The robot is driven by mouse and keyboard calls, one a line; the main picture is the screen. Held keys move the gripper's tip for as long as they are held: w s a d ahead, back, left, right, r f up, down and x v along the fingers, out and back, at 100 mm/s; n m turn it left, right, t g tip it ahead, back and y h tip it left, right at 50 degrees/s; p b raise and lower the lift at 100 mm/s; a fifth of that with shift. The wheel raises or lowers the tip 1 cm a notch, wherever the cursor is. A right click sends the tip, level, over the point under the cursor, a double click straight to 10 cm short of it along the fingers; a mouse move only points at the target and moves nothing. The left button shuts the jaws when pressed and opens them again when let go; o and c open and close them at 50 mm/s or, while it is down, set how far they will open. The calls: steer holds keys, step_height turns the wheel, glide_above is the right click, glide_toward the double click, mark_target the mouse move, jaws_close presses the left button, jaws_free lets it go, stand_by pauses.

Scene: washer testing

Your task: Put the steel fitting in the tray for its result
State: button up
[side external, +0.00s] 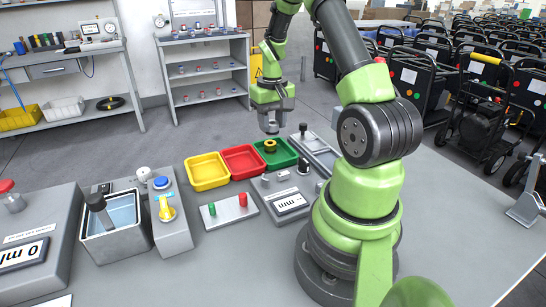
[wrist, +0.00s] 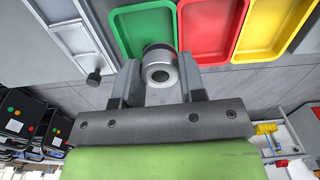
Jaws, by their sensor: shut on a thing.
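My gripper (side external: 271,108) is shut on the steel fitting (side external: 271,127), a short grey ring-like piece with a round bore. The fitting hangs in the air above the green tray (side external: 290,161). In the wrist view, the fitting (wrist: 160,73) is between the fingers, its bore facing the camera, with the green tray (wrist: 141,20) beyond it. The red tray (side external: 243,162) is beside the green one, and the yellow tray (side external: 207,172) is beyond the red. The red and yellow trays look empty.
In front are a plate with a green and a red knob (side external: 225,211) and a display unit (side external: 290,203). A water tank (side external: 115,225) and a yellow-handled valve unit (side external: 168,212) stand at left.

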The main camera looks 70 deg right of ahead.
steer(key=f, duration=0.1)
steer(key=d+f, duration=0.1)
steer(key=f, duration=0.1)
steer(key=s+d+f, duration=0.1)
steer(key=f, duration=0.1)
steer(key=shift+d, duration=0.15)
steer(key=shift+f, duration=2.35)
steer(key=shift+f, duration=0.1)
steer(key=o, duration=1)
